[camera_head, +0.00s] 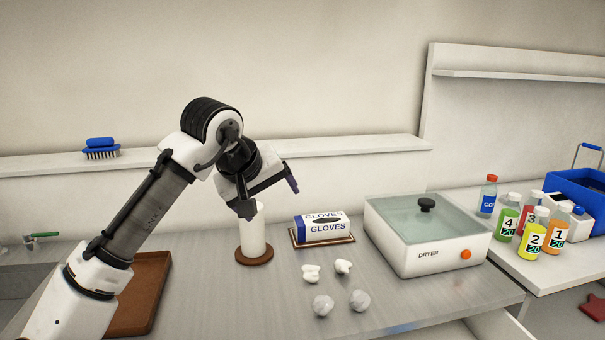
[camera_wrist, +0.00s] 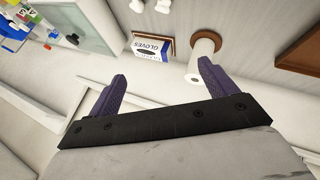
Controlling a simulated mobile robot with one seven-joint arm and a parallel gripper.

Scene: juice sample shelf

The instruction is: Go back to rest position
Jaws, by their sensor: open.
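My gripper (camera_head: 270,196) is raised above the counter, in front of the wall shelf, in the head view. Its jaws are open and hold nothing. In the wrist view, the two purple fingers of my gripper (camera_wrist: 160,88) are spread wide apart with empty space between them. A white paper roll (camera_head: 252,236) stands upright on a round brown base, just below my gripper in the head view. The roll (camera_wrist: 202,64) also shows beyond the fingers in the wrist view.
A glove box (camera_head: 323,228) and a white dryer (camera_head: 430,245) with a glass lid stand right of the roll. Several crumpled pieces lie in front. Numbered bottles (camera_head: 533,236) and a blue crate (camera_head: 577,203) are at far right. A brown tray (camera_head: 150,285) lies left. A blue brush (camera_head: 101,148) sits on the wall shelf.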

